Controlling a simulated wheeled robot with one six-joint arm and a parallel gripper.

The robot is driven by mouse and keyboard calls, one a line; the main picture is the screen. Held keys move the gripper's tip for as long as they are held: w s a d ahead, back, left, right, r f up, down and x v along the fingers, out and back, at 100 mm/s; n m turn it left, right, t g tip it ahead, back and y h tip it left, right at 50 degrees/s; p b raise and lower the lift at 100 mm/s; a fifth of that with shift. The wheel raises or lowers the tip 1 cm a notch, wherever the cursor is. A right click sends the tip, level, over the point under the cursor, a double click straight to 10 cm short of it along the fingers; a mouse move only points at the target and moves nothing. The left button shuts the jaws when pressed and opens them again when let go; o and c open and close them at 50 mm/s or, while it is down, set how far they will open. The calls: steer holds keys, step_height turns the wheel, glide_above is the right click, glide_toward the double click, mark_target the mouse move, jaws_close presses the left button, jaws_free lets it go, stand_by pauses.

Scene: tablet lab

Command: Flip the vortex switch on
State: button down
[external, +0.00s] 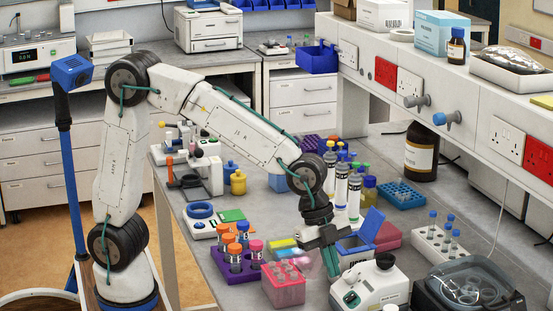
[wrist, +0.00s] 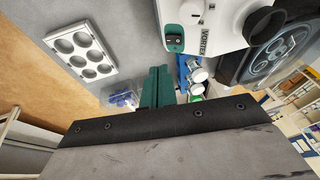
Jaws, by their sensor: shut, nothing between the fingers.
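The vortex mixer (external: 385,283) is a white unit with a dark round cup on top, on the bench at the front. In the wrist view the vortex mixer (wrist: 222,22) shows its VORTEX label. Its switch (wrist: 174,40) is a dark rocker on a green panel; the switch also shows in the external view (external: 351,297). My gripper (external: 333,276) points down beside the mixer, close to the switch panel. In the wrist view my gripper (wrist: 158,70) has its green fingers together and empty, just below the switch in the picture. I cannot tell whether they touch the mixer.
A pink tube rack (external: 284,291) and a purple rack (external: 235,279) stand left of my gripper. A dark centrifuge (external: 465,290) stands right of the mixer.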

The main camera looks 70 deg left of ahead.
mark_target(346, 301)
steer(key=f, duration=0.2)
steer(key=w+f, duration=0.1)
steer(key=f, duration=0.1)
steer(key=w+f, duration=0.1)
steer(key=f, duration=0.1)
steer(key=shift+w+d, duration=0.25)
steer(key=shift+d, duration=0.1)
steer(key=shift+f, duration=0.3)
steer(key=shift+s+f, duration=0.1)
steer(key=shift+s, duration=0.05)
steer(key=shift+s+f, duration=0.4)
steer(key=shift+s, duration=0.15)
steer(key=shift+r, duration=0.1)
